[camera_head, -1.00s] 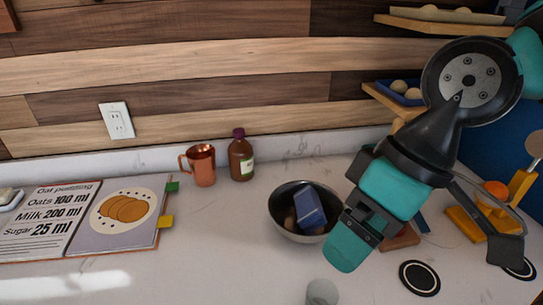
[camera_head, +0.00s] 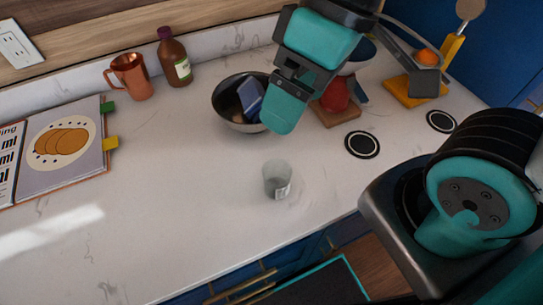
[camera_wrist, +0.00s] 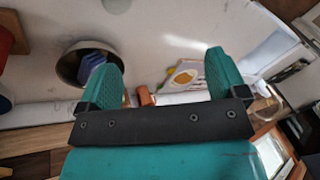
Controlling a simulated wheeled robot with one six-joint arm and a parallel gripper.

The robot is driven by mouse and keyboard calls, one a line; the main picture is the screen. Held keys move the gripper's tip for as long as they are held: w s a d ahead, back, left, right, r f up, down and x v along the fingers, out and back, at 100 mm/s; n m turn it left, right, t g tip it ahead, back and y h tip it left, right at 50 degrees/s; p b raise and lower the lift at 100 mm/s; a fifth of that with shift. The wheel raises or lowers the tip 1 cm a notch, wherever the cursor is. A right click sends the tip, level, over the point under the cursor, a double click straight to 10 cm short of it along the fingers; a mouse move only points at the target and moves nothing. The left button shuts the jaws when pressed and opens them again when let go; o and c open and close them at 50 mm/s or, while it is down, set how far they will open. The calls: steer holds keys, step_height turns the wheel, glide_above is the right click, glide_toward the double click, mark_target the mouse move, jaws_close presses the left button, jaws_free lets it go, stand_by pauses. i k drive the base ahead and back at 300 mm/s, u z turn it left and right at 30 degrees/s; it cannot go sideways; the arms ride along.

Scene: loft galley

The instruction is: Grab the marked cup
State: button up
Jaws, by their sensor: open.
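A small translucent grey cup (camera_head: 276,178) with a pale label low on its side stands upright on the white counter in the head view. A copper mug (camera_head: 131,77) stands at the back left; no mark on it can be made out. My gripper (camera_head: 285,107) is above the counter, beyond the grey cup and in front of the bowl's right side. In the wrist view its two teal fingers (camera_wrist: 163,80) are wide apart with nothing held between them. A pale round thing (camera_wrist: 117,5) at that view's top edge may be the grey cup.
A metal bowl (camera_head: 228,112) holding a blue box is left of my gripper. A brown bottle (camera_head: 174,58) stands beside the mug. An open recipe book (camera_head: 60,150) lies at left. Black round coasters (camera_head: 362,145) lie at right. Counter around the grey cup is clear.

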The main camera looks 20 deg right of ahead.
mark_target(277, 173)
steer(key=z, duration=0.25)
steer(key=k, duration=1.2)
steer(key=u, duration=0.3)
steer(key=i, duration=0.5)
steer(key=z, duration=0.05)
